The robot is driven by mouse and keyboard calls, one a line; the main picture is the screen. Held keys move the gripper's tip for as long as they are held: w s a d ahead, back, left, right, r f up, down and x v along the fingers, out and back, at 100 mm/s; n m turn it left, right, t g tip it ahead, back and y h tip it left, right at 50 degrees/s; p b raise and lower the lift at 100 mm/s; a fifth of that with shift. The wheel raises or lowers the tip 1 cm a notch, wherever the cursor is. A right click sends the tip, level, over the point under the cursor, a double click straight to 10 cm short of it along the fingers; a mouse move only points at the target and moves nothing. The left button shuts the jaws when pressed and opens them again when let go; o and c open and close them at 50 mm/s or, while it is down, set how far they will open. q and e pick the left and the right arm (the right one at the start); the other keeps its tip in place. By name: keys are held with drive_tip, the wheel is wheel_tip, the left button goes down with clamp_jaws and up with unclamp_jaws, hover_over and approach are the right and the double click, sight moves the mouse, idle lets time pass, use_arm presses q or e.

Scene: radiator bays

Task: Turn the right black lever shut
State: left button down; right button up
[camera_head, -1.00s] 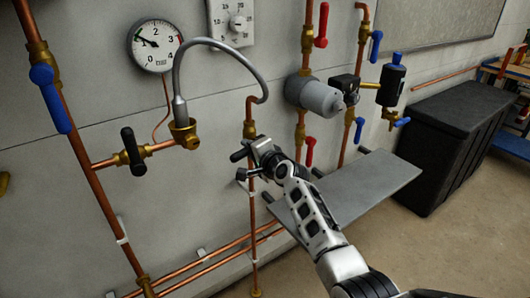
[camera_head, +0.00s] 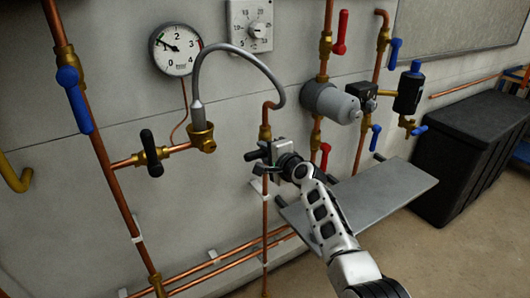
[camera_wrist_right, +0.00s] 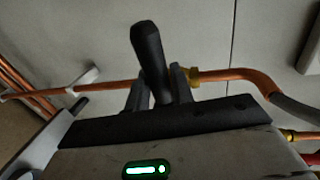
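The right black lever (camera_head: 252,155) is on the vertical copper pipe below the grey hose's right end. It points left, roughly across the pipe. My right gripper (camera_head: 268,158) is at this lever and hides most of the valve body. In the right wrist view the black lever (camera_wrist_right: 148,48) stands up between the two fingers (camera_wrist_right: 160,88), which sit close against both its sides. There it lies nearly square to the copper pipe, slightly tilted. The left black lever (camera_head: 151,150) stands nearly upright across its short horizontal pipe. My left gripper is not in view.
A pressure gauge (camera_head: 174,48) and the looped grey hose (camera_head: 233,52) are close above. A grey shelf (camera_head: 385,200) is right of and below my gripper. Red levers (camera_head: 341,32) and a grey cylinder (camera_head: 328,101) are to the right. A black chest (camera_head: 465,150) stands farther right.

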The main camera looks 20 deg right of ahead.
drive_tip(key=shift+o, duration=1.2)
drive_tip(key=p+v, duration=0.2)
drive_tip(key=v, duration=1.4)
drive_tip(key=shift+r, duration=0.1)
drive_tip(key=s+a+f+n+g, duration=0.2)
drive_tip(key=s+f+n, duration=0.6)
drive_tip(key=s, duration=0.5)
drive_tip(key=s+a+f+n+g+h, duration=0.1)
drive_tip(key=s+a+f+n+g, duration=0.2)
drive_tip(key=s+f+n, duration=0.6)
drive_tip(key=s+a+f, duration=0.2)
drive_tip(key=s+f, duration=0.1)
drive_tip(key=shift+s+f+n+h, duration=0.2)
drive_tip(key=shift+s+n+h, duration=0.1)
drive_tip(key=shift+s, duration=0.1)
